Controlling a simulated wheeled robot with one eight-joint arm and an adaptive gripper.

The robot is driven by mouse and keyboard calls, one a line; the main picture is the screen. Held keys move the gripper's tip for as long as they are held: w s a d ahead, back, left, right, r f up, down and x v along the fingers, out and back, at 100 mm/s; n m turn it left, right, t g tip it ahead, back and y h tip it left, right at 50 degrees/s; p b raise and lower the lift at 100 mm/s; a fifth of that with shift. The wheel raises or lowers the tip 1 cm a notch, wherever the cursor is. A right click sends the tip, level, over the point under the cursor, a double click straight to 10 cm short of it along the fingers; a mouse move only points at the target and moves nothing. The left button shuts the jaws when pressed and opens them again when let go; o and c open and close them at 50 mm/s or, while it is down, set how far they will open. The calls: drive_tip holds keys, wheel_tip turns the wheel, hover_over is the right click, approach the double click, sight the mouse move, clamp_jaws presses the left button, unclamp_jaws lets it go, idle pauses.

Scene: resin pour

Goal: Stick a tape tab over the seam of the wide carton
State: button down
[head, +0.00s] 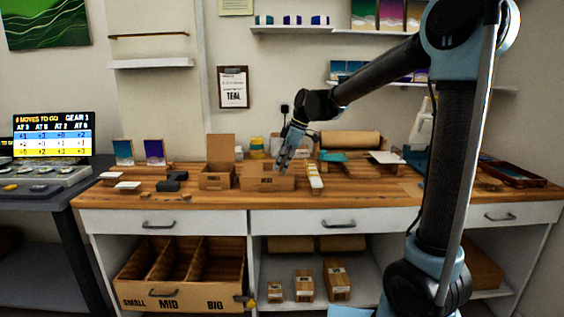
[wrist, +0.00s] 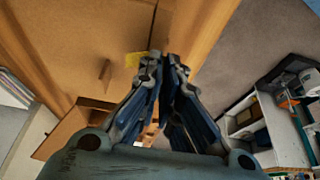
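The wide carton (head: 267,184) is a brown box with a dark printed label, standing on the wooden bench left of centre. My gripper (head: 284,164) points down just over its right end. In the wrist view my gripper's fingertips (wrist: 163,64) come together at the tips. A small yellow tape tab (wrist: 132,60) shows right beside the left fingertip, partly hidden by it. I cannot tell whether the fingers pinch it or it lies on the surface behind. A yellow-and-white strip (head: 314,178), perhaps the tab holder, lies right of the carton. The carton's seam is not clear.
A carton with a raised flap (head: 217,180) stands left of the wide carton. A brown roll (head: 350,140) lies behind on the bench. A dark tray (head: 515,175) is at the right end. A divided crate (head: 180,275) and small boxes (head: 304,286) sit below.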

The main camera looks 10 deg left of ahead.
drive_tip(key=shift+d+f, duration=0.1)
drive_tip(key=shift+f, duration=0.65)
idle(1.8)
drive_tip(key=c, duration=1.7)
unclamp_jaws()
drive_tip(key=shift+r, duration=4.05)
